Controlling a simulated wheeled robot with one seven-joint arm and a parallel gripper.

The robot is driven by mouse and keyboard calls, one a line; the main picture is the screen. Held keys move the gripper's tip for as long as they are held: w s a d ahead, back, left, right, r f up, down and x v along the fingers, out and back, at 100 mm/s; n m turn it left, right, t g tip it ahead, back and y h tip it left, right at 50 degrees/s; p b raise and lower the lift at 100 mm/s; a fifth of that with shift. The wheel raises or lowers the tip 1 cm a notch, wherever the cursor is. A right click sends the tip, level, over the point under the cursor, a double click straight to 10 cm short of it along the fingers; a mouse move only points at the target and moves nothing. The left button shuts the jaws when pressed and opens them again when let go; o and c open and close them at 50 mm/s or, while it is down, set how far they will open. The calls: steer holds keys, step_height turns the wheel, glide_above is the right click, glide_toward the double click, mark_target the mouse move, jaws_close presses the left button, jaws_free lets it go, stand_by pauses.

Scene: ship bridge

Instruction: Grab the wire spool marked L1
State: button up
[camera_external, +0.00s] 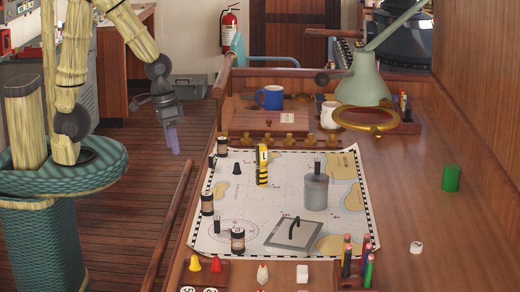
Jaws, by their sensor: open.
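Several small dark cylinders with pale bands, which look like spools, stand on the chart (285,210). One is at its upper left corner (222,146), one at the left edge (207,204) and one near the lower left (237,240). Their markings are too small to read, so I cannot tell which is L1. My gripper (173,142) is open and empty. It hangs pointing down over the floor, left of the table and apart from the spools.
A yellow-black striped post (262,166), a grey cylinder (316,192) and a grey plate with a handle (293,234) are on the chart. A green lamp (363,85) stands behind it. A wooden rail (175,225) runs along the table's left side. The table's right side is mostly clear.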

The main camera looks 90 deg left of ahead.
steer(key=w+a+f+n+t+h+b, duration=0.1)
steer(key=a+f+n+t+h+b, duration=0.25)
steer(key=a+n, duration=0.55)
steer(key=w+a+f+n+t+b, duration=0.1)
steer(key=a+f+n+t+b, duration=0.1)
steer(key=a+f+n+b, duration=0.55)
steer(key=s+a+n+t+y+b, duration=0.1)
steer(key=s+a+n+t+y, duration=0.2)
steer(key=a+n, duration=0.6)
steer(key=s+a+r+n+t+y+b, duration=0.1)
steer(key=s+a+n+t+y, duration=0.2)
steer(key=a+n, duration=0.5)
steer(key=s+a+y, duration=0.1)
steer(key=s+a, duration=0.1)
steer(key=a, duration=0.1)
steer(key=shift+s+a+n, duration=0.2)
steer(key=shift+a+n, duration=0.15)
steer(key=shift+w, duration=0.1)
glide_toward(224, 147)
steer(key=w, duration=0.1)
steer(key=w+a, duration=0.1)
steer(key=w, duration=0.1)
steer(key=w+a, duration=0.1)
steer(key=shift+w+a+f+p, duration=0.1)
steer(key=shift+w+f+p, duration=0.1)
steer(key=shift+f+p, duration=0.2)
